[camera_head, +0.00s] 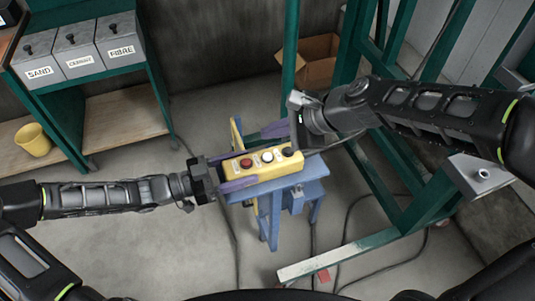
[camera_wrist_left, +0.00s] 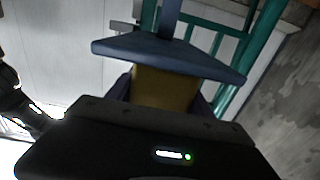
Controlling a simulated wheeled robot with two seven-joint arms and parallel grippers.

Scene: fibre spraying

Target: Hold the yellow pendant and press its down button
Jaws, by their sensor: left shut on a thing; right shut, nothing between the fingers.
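The yellow pendant (camera_head: 262,172) is in the middle of the head view, above a small blue stand (camera_head: 300,190). On its upper face are a red button (camera_head: 246,163), a white button (camera_head: 267,157) and a black button (camera_head: 288,152). My left gripper (camera_head: 238,172) is shut on the pendant's left end; its yellow body (camera_wrist_left: 165,88) also shows between the dark fingers in the left wrist view. My right gripper (camera_head: 273,131) is shut and empty near the pendant's far right side. Whether it touches the pendant cannot be told. The button labels are too small to read.
A green bench with bins labelled SAND, CEMENT and FIBRE (camera_head: 122,48) stands at the upper left, with a yellow bucket (camera_head: 33,139) on its shelf. A green frame (camera_head: 365,235) stands on the right. A cardboard box (camera_head: 305,60) lies behind. Cables cross the floor.

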